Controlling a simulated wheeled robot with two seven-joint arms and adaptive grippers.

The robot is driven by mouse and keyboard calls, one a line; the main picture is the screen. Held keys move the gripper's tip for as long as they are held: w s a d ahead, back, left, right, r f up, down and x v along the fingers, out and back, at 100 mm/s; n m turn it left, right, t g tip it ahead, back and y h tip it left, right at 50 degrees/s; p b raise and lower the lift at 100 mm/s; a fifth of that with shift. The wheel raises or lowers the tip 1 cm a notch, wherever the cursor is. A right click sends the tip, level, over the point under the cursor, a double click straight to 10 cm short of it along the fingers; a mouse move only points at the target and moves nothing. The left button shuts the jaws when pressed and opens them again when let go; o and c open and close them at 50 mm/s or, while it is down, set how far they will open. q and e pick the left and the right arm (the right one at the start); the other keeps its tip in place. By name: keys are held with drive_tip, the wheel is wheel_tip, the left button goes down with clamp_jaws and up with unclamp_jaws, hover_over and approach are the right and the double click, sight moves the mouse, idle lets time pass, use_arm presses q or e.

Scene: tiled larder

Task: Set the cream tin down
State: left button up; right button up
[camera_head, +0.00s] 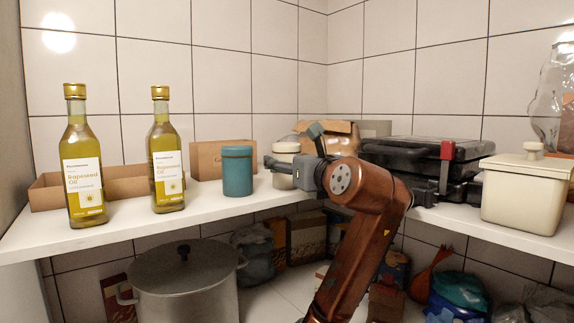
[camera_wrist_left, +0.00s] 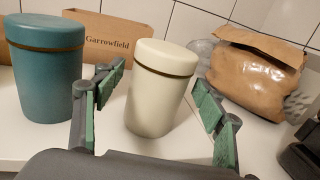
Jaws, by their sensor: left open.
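The cream tin (camera_head: 285,150) stands upright on the white shelf in the corner, partly hidden by my left gripper in the head view. In the left wrist view the cream tin (camera_wrist_left: 158,95) has a rounded lid with a dark band beneath it. My left gripper (camera_head: 292,147) is open at the tin. In the left wrist view its green-padded fingers (camera_wrist_left: 157,82) spread to either side of the tin, with a gap visible on both sides. My right gripper is not in view.
A teal tin (camera_head: 237,172) stands close to the left of the cream tin, before a cardboard box (camera_head: 208,160). A brown paper bag (camera_wrist_left: 255,75) is behind right. Two oil bottles (camera_head: 82,165) stand further left. A black case (camera_head: 420,153) and cream canister (camera_head: 524,195) are right.

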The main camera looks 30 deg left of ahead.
use_arm(q)
drive_tip(key=b+v, duration=0.4)
drive_tip(key=v, duration=0.6)
drive_tip(key=shift+s+d, duration=0.2)
drive_tip(key=shift+d, duration=0.1)
